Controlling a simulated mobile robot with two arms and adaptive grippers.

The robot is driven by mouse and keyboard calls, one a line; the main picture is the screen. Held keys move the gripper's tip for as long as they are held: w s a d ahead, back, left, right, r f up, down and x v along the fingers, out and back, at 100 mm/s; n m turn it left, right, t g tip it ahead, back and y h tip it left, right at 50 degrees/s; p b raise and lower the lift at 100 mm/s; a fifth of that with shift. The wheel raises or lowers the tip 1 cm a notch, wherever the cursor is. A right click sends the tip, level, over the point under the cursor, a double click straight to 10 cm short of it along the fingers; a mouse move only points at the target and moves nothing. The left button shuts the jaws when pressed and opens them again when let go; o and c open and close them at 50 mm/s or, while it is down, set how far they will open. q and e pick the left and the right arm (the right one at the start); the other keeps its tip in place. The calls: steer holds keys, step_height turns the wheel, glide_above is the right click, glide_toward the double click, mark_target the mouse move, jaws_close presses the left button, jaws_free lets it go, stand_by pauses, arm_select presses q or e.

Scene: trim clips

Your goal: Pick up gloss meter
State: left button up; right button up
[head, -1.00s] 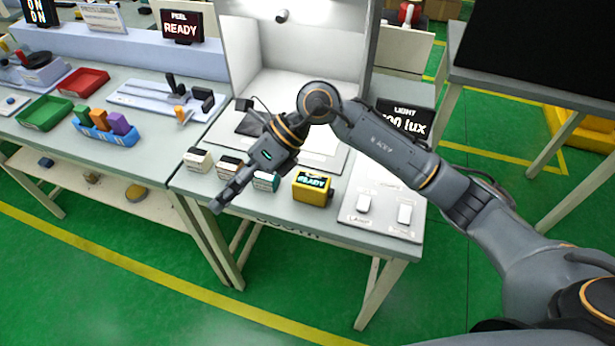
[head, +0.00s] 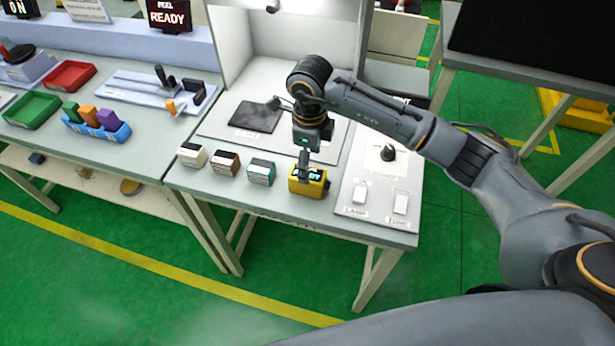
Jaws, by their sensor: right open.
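The gloss meter is most likely the yellow box-shaped device (head: 308,188) with a small lit display, near the front edge of the light booth table. My right gripper (head: 303,174) points straight down over it. Its fingers cover part of the display, and I cannot tell whether they touch the device. The gripper is open, and the device sits on the table. My left gripper is not in view.
Left of the device stand a teal block (head: 261,172), a brown block (head: 226,163) and a cream block (head: 192,155). To its right is a panel with white switches (head: 400,204) and a dark knob (head: 388,153). A dark flat panel (head: 256,116) lies in the booth.

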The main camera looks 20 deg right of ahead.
steer(key=f+p, duration=0.1)
steer(key=f, duration=0.1)
steer(key=f+p, duration=0.1)
steer(key=f, duration=0.1)
steer(key=shift+s+a+p, duration=0.1)
steer(key=shift+a+p, duration=0.2)
steer(key=shift+f, duration=0.7)
steer(key=c, duration=1.3)
steer(key=shift+c, duration=0.7)
steer(key=shift+r, duration=0.15)
